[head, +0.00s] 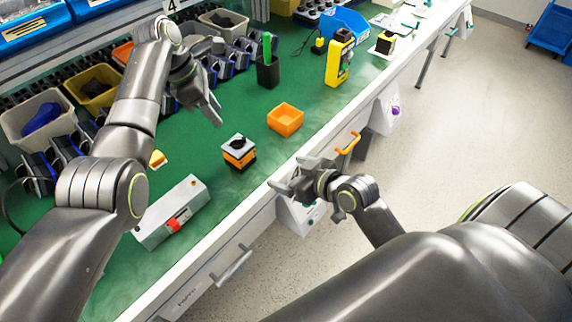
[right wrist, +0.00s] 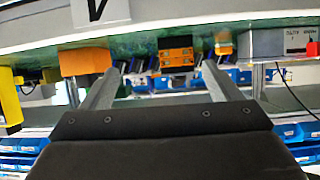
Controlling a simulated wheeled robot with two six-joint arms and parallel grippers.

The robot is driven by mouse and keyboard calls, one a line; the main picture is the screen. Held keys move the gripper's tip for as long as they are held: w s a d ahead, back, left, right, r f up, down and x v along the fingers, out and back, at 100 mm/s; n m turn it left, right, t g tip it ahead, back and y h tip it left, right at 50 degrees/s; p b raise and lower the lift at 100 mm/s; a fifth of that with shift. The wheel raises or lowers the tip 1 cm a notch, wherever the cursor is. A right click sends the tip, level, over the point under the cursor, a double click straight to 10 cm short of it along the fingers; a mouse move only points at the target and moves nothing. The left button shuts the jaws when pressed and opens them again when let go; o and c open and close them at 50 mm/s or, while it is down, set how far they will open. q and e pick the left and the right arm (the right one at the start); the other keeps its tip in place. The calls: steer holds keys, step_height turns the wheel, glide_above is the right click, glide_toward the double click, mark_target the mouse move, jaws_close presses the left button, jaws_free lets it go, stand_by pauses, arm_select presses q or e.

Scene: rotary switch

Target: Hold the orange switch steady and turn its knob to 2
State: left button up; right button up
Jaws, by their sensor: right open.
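The orange switch (head: 240,154) stands on the green bench top near its front edge, with a pale top and a black knob (head: 238,142). It also shows in the right wrist view, where the scene appears upside down, as an orange and black block (right wrist: 176,58) between the fingers but farther off. The knob's setting is too small to read. My left gripper (head: 210,108) is above the bench, behind and left of the switch, apart from it; its jaw gap is unclear. My right gripper (head: 279,179) is open and empty by the bench's front edge, right of the switch.
An orange bin (head: 286,119) stands right of the switch. A grey box with a red button (head: 172,212) lies to its front left. A yellow meter (head: 339,62) and a black holder (head: 268,72) stand farther back. Bench top around the switch is clear.

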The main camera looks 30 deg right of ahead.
mark_target(239, 152)
step_height(239, 152, up, 4)
steer(key=a+n+y, duration=0.1)
steer(key=a, duration=0.1)
steer(key=x, duration=1.6)
steer(key=shift+w+a, duration=0.1)
steer(key=shift+w, duration=0.35)
steer(key=c, duration=1.2)
